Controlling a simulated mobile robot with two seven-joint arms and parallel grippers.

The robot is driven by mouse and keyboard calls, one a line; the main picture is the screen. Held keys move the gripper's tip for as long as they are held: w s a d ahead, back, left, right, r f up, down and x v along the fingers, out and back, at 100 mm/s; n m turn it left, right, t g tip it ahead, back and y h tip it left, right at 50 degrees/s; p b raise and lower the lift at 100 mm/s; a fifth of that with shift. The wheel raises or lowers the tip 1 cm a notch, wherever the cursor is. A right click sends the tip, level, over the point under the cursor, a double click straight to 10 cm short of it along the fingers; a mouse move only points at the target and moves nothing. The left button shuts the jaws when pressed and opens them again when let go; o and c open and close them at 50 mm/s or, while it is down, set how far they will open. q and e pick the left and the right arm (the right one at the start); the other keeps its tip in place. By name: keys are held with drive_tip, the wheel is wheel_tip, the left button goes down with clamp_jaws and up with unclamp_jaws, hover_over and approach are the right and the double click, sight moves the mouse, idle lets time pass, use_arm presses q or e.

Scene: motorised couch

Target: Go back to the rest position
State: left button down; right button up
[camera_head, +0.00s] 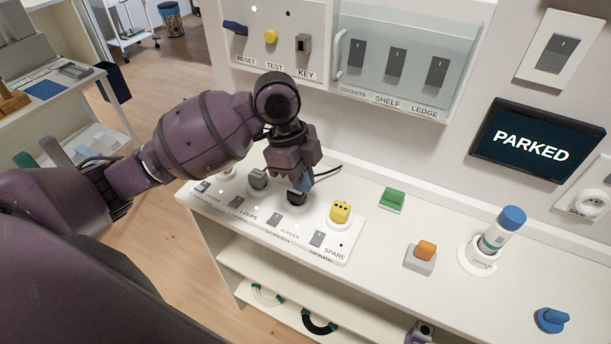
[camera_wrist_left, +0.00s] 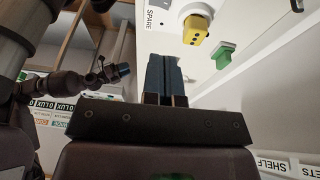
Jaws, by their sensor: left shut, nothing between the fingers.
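My left gripper (camera_head: 303,184) is purple with dark blue fingers. In the head view it hangs over the white socket panel (camera_head: 345,256), at a dark round socket or plug (camera_head: 296,197); I cannot tell whether it touches. In the left wrist view its fingers (camera_wrist_left: 165,76) are together with nothing between them. A yellow plug (camera_head: 340,212) stands at the SPARE place, to the right of the gripper. It also shows in the left wrist view (camera_wrist_left: 196,29). My right gripper cannot be made out.
A green block (camera_head: 392,200), an orange button (camera_head: 426,250), a blue-capped bottle (camera_head: 500,231) and a blue knob (camera_head: 551,319) are on the counter. The wall holds a clear-covered switch box (camera_head: 400,57) and a screen (camera_head: 534,146) reading PARKED. Open floor lies left of the counter.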

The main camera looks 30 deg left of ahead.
use_arm(q)
drive_tip(key=s+f+n+t, duration=0.3)
drive_tip(key=s+f+n, duration=0.5)
drive_tip(key=f, duration=0.2)
drive_tip(key=s+a+f+n+t+y, duration=0.1)
drive_tip(key=s+a+f+n+y, duration=0.1)
drive_tip(key=s+a+n, duration=0.3)
drive_tip(key=s+a+f+n+y, duration=0.1)
drive_tip(key=s+a+n+y, duration=0.15)
drive_tip(key=s+n, duration=0.45)
drive_tip(key=w+f+m+t+b, duration=0.1)
drive_tip(key=w+f+t, duration=0.2)
drive_tip(key=f, duration=0.3)
drive_tip(key=w+f+m+t+b, duration=0.1)
drive_tip(key=w+f+t, duration=0.3)
drive_tip(key=f, duration=0.3)
drive_tip(key=shift+a+f+t+h, duration=0.15)
drive_tip(key=shift+t+h, duration=0.3)
drive_tip(key=shift+t, duration=0.15)
